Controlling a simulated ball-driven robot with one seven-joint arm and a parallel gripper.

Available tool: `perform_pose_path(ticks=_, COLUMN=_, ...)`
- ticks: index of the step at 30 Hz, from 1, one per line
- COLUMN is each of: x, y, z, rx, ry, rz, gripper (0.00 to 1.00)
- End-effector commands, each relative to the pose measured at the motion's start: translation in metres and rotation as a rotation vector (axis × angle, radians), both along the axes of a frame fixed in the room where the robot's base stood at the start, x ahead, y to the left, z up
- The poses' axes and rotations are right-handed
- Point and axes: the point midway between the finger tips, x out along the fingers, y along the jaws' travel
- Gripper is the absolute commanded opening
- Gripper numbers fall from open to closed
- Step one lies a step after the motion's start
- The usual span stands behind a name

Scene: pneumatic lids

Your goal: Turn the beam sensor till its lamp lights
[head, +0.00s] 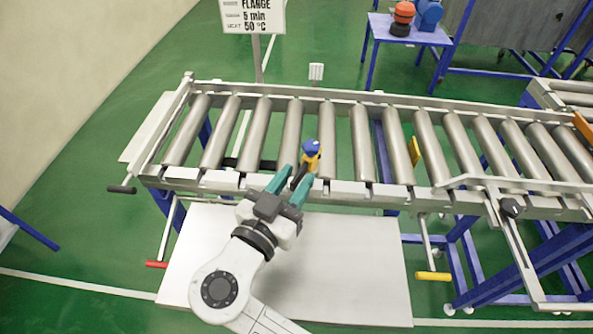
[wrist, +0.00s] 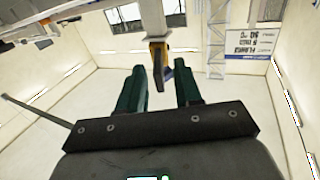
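The beam sensor (head: 312,155) is a small yellow body with a blue cap, on the near rail of the roller conveyor. A dark part shows below it, between my fingers. My gripper (head: 298,175) has teal fingers and reaches the near rail just below and left of the sensor. In the wrist view my gripper (wrist: 160,72) is open, with gaps beside the yellow-brown and dark sensor (wrist: 157,52) lying between and beyond the fingertips. Contact cannot be told. A small white plate (head: 316,72) stands behind the far rail. No lit lamp can be made out.
The conveyor's rail (head: 345,193) and rollers (head: 360,140) run across the view. A red-handled lever (head: 157,264) and a yellow-handled lever (head: 433,276) hang at the near side. A white panel (head: 370,260) lies below my arm. A sign (head: 253,15) stands behind.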

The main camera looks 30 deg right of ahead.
Motion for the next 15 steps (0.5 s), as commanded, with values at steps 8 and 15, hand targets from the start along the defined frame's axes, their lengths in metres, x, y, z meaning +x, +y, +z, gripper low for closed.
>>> perform_pose_path(ticks=8, x=0.0060, y=-0.0105, z=-0.0006, rx=0.000, ry=0.001, rz=0.000, gripper=0.34)
perform_pose_path(ticks=15, x=0.0059, y=-0.0102, z=-0.0007, rx=0.000, ry=0.001, rz=0.001, gripper=0.28)
